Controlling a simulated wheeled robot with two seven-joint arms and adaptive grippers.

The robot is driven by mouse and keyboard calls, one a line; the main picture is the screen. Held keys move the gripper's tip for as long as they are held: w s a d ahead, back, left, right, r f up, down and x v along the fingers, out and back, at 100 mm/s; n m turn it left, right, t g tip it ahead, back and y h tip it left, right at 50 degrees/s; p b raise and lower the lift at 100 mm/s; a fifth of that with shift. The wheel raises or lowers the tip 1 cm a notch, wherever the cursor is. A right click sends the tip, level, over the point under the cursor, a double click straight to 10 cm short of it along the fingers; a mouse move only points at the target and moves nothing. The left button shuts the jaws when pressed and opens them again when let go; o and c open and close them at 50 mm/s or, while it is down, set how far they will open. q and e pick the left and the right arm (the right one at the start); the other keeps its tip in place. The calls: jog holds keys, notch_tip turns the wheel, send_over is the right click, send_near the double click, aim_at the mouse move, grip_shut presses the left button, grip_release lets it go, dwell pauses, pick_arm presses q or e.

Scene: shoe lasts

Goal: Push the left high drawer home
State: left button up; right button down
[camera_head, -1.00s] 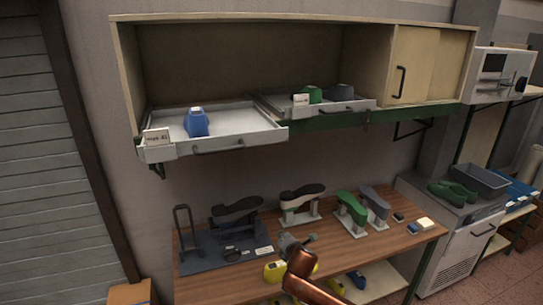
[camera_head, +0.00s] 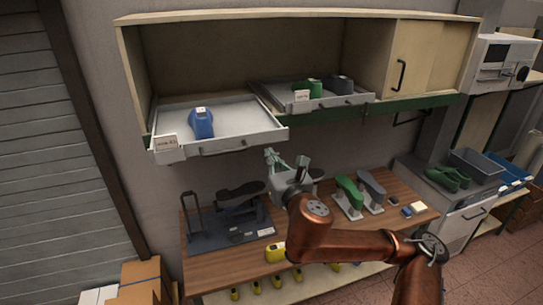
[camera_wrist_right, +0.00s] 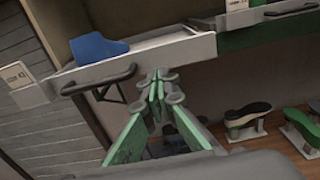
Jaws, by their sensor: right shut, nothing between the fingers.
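The left high drawer (camera_head: 250,141) is pulled out from the pale wall cabinet, with its dark bar handle (camera_head: 222,148) on the front. A blue shoe last (camera_head: 202,123) lies in it, and a white label is on its front left. My right gripper (camera_head: 272,157) is shut and empty, just below and in front of the drawer's right part. In the right wrist view the shut fingertips (camera_wrist_right: 162,84) show near the drawer front (camera_wrist_right: 190,50), right of the handle (camera_wrist_right: 98,80); I cannot tell whether they touch. My left gripper is out of view.
A second high drawer (camera_head: 325,102) with green and grey lasts is out less far. Below, the wooden workbench (camera_head: 225,264) carries a dark stand and several lasts. A sliding door (camera_head: 420,58) covers the cabinet's right part.

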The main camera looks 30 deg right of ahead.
aim_at(259, 138)
jog(key=x, duration=0.7)
jog(key=shift+r, duration=0.1)
jog(key=shift+p+x, duration=1.15)
jog(key=shift+x, duration=2.2)
jog(key=shift+a, duration=0.1)
jog(key=shift+p+x, duration=0.35)
jog(key=shift+x, duration=0.45)
jog(key=shift+p+x, duration=0.5)
jog(key=shift+x, duration=1)
